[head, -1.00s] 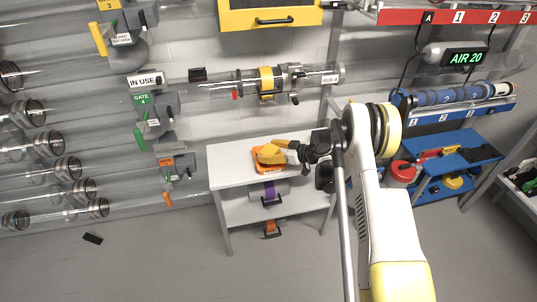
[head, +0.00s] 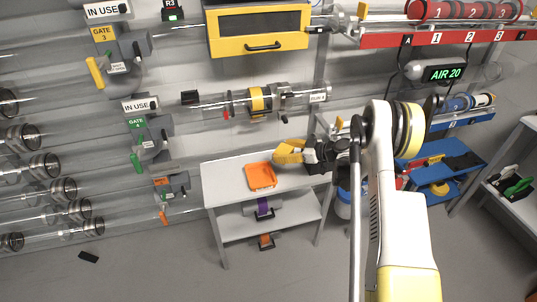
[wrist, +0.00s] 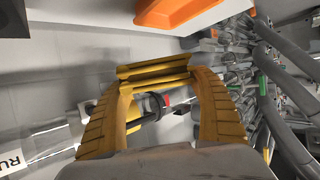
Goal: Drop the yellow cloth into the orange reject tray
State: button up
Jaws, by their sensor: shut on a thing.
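The orange reject tray (head: 262,176) lies on the white table and looks empty in the head view. Part of it also shows at the top of the wrist view (wrist: 172,14). My gripper (head: 282,152) has yellow ribbed fingers and is up and to the right of the tray in the head view, apart from it. In the wrist view, the fingers (wrist: 152,84) are shut on the yellow cloth (wrist: 152,68), a flat folded yellow strip across their tips. In the head view I cannot tell the cloth from the yellow fingers.
The white table (head: 225,180) has bare top around the tray. A clear tube with a yellow band (head: 258,100) runs along the wall behind it. A yellow cabinet (head: 258,30) hangs above. A blue shelf unit (head: 440,165) stands at right.

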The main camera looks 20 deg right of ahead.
jog(key=shift+s+d+r, duration=0.15)
jog(key=shift+d+r, duration=0.25)
jog(key=shift+d, duration=0.25)
jog(key=shift+s+d+r, duration=0.15)
jog(key=shift+d+r, duration=0.2)
jog(key=shift+d, duration=0.25)
jog(key=w+a+f+b, duration=0.1)
jog(key=w+a+b, duration=0.25)
jog(key=a, duration=0.65)
jog(key=f+b, duration=0.1)
jog(key=f, duration=0.3)
jog(key=f+b, duration=0.1)
jog(key=shift+s+d+f+b, duration=0.2)
jog(key=shift+s+f+b, duration=0.15)
jog(key=shift+s+f, duration=0.05)
jog(key=o, duration=1.2)
jog(key=shift+o, duration=0.2)
